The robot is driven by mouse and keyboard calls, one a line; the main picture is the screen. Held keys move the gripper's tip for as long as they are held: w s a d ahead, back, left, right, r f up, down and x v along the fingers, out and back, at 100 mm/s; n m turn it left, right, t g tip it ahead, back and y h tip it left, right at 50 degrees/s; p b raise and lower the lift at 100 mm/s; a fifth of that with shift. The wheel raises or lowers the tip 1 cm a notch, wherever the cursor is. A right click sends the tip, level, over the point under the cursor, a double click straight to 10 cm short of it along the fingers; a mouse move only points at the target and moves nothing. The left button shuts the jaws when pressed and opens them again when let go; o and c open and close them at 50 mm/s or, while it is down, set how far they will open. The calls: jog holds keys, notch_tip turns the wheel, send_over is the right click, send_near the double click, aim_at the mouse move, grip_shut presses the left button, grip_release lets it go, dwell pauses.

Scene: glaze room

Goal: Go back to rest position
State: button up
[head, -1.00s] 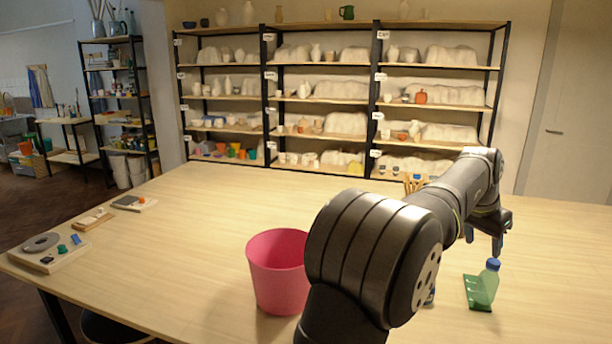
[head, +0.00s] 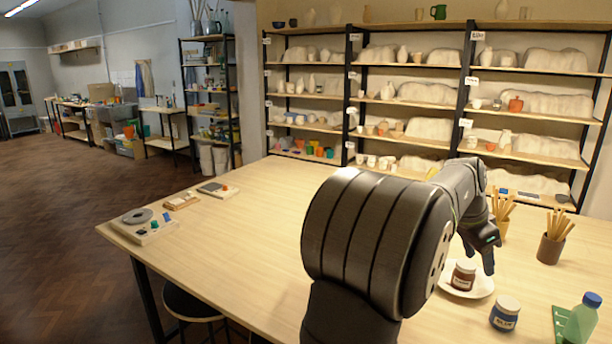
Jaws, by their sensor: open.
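My gripper (head: 480,254) is at the end of my dark arm, which reaches over the table (head: 262,240) from the bottom middle of the head view. It points down, its fingers are small and partly seen, and they are open with nothing seen between them. A white saucer (head: 484,291) with a brown jar (head: 463,274) on it is just below and in front of the gripper, partly behind my arm. A jar with a blue label (head: 505,313) stands to the right of the saucer.
A green bottle (head: 582,318) stands at the right front. Brushes or sticks stand in a cup (head: 549,249) behind. A wheel board (head: 143,228) and small boards lie at the left edge. A stool (head: 190,303) is below. Shelves (head: 410,104) stand behind.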

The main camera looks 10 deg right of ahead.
jog(key=w+a+f, duration=0.4)
jog(key=a, duration=0.5)
jog(key=shift+w+a+m, duration=0.2)
jog(key=shift+a+m, duration=0.1)
jog(key=shift+a, duration=0.05)
jog(key=shift+r, duration=0.15)
jog(key=s+d+r, duration=0.2)
jog(key=s+d, duration=0.2)
jog(key=d, duration=0.4)
jog(key=s+d+r+n, duration=0.1)
jog(key=s+d+r, duration=0.1)
jog(key=s+d, duration=0.3)
jog(key=d, duration=0.3)
jog(key=shift+d+r, duration=0.2)
jog(key=shift+r, duration=0.15)
jog(key=shift+a, duration=0.1)
